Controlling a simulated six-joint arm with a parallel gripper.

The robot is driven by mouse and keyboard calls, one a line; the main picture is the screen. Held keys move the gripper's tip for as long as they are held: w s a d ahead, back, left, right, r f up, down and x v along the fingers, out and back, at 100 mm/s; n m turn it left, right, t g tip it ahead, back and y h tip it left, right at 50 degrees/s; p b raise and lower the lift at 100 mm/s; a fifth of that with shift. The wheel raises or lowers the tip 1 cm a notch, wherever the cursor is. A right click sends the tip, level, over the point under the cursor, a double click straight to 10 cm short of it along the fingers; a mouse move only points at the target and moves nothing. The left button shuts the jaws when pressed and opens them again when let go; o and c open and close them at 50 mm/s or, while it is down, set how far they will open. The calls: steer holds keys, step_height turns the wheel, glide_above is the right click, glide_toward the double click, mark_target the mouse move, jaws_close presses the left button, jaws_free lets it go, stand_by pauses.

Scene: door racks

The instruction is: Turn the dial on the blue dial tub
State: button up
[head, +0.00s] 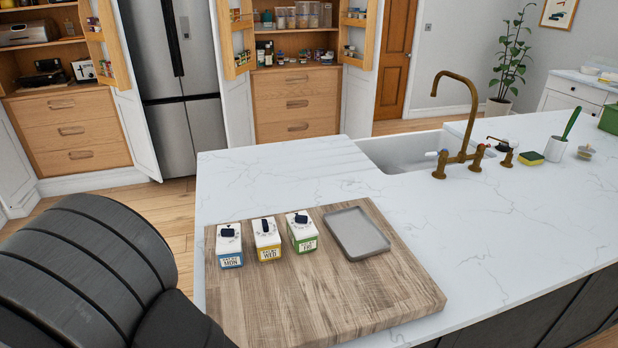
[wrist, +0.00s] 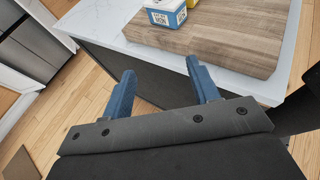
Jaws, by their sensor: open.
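The blue dial tub (head: 230,246) stands at the left of a row of three on a wooden board. It is white with a blue lower band, a label reading MON and a dark dial on its top. The yellow tub (head: 266,239) and the green tub (head: 302,231) stand to its right. In the wrist view the blue tub (wrist: 165,14) shows at the top, cut off by the frame edge, so its dial is hidden there. My gripper (wrist: 160,88) has two blue fingers wide apart with nothing between them. It is off the counter's edge, clear of the tubs.
The wooden board (head: 330,300) lies on the white marble counter (head: 480,240). A grey tray (head: 356,233) rests on the board right of the tubs. A brass tap (head: 462,120) and sink are behind. The board's front is clear.

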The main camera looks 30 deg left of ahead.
steer(key=c, duration=0.4)
steer(key=shift+w+d, duration=0.25)
steer(key=shift+w, duration=0.05)
steer(key=c, duration=0.3)
steer(key=w+d+t+y, duration=0.1)
steer(key=w+d, duration=0.1)
steer(key=w+d+n+t+y, duration=0.1)
steer(key=w+y, duration=0.1)
steer(key=w+d+f+n+t+y, duration=0.1)
steer(key=w+d, duration=0.1)
steer(key=shift+w+d, duration=0.25)
steer(key=shift+d, duration=0.1)
jaws_close()
steer(key=n+g+y, duration=0.1)
steer(key=n+y, duration=0.5)
steer(key=y, duration=0.1)
glide_toward(221, 233)
steer(key=x, duration=0.6)
steer(key=shift+w+a, duration=0.25)
steer(key=shift+w, duration=0.1)
